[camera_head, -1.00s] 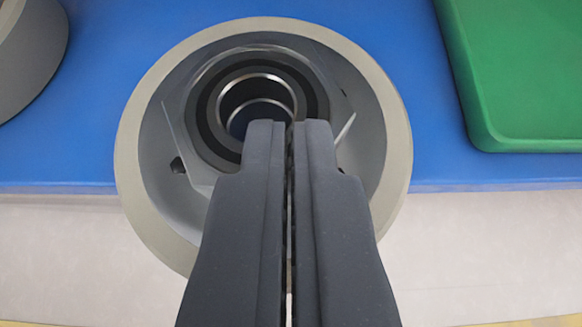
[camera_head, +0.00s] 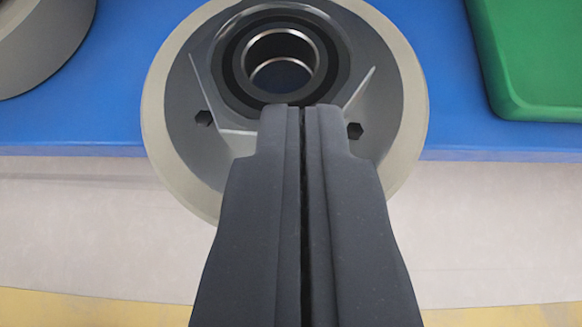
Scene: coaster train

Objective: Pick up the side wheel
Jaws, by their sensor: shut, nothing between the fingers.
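The side wheel (camera_head: 400,110) is a round grey wheel with a pale rim, a hexagonal hub, a dark inner ring and a shiny metal bore. It is at the upper middle of the view, by the front edge of a blue surface, and its top is cut off by the frame. My gripper (camera_head: 304,108) is shut and empty. Its dark fingers come up from the bottom, with the tips in front of the hub just below the bore. They hide the lower middle of the wheel. I cannot tell whether the tips touch it.
The blue surface (camera_head: 110,105) has its front edge below the wheel's middle. A second grey wheel (camera_head: 45,45) is partly in view at the upper left. A green block or tray (camera_head: 540,55) is at the upper right. A pale floor (camera_head: 90,230) and a yellow band (camera_head: 90,308) are clear below.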

